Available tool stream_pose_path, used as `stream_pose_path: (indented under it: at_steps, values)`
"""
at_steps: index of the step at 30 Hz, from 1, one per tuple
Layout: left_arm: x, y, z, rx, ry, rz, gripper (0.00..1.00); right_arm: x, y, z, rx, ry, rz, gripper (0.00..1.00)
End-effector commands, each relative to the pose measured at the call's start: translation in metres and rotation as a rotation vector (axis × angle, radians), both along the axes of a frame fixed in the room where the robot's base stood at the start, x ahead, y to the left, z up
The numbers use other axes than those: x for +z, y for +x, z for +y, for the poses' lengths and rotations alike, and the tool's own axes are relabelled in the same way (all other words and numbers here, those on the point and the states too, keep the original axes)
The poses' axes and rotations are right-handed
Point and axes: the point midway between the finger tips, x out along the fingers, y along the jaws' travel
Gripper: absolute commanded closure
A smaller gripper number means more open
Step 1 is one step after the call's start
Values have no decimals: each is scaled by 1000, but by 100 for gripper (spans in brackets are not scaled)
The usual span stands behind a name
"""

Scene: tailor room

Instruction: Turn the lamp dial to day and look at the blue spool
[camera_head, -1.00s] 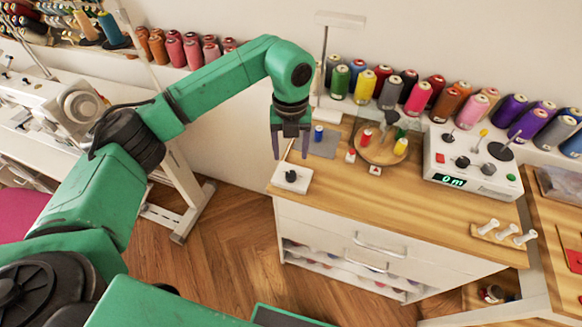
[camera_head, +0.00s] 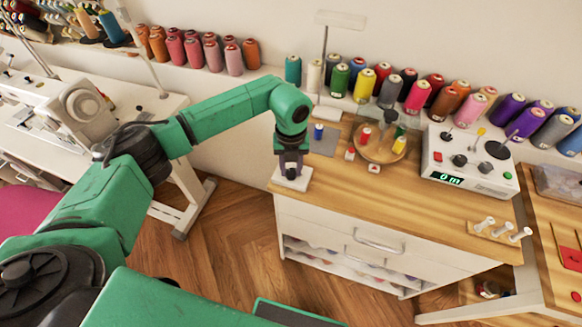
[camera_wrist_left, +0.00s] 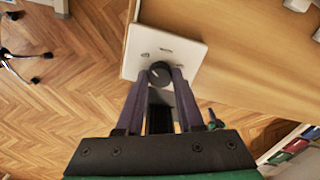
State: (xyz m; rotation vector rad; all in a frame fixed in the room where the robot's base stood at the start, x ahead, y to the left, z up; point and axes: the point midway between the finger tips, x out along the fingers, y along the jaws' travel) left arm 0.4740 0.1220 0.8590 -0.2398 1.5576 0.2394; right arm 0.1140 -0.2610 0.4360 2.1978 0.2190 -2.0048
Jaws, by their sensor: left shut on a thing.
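The lamp dial is a black knob on a white square base at the table's left corner; the base (camera_head: 302,181) shows in the head view. In the left wrist view the knob (camera_wrist_left: 159,71) sits on the base (camera_wrist_left: 190,55), between my fingertips. My left gripper (camera_head: 291,172) comes down from above and is shut on the knob; it also shows in the left wrist view (camera_wrist_left: 160,76). The blue spool (camera_head: 318,131) stands upright on a grey mat (camera_head: 326,146) behind the dial. The lamp (camera_head: 325,60) stands at the back. My right gripper is not in view.
A round wooden turntable (camera_head: 378,153) holds a red and a yellow spool right of the mat. A white control box (camera_head: 465,160) stands further right. Several thread cones line the back. The table's front middle (camera_head: 400,205) is clear.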

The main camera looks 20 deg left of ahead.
Motion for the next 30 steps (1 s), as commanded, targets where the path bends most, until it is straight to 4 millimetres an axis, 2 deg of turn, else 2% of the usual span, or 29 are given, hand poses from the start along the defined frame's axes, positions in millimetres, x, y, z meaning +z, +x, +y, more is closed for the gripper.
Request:
stream_pose_path:
  at_steps: [11,30]
  values:
    - [-1,1,1,-107,2,-2,100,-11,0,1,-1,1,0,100]
    - [-2,1,0,-670,0,-3,100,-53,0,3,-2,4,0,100]
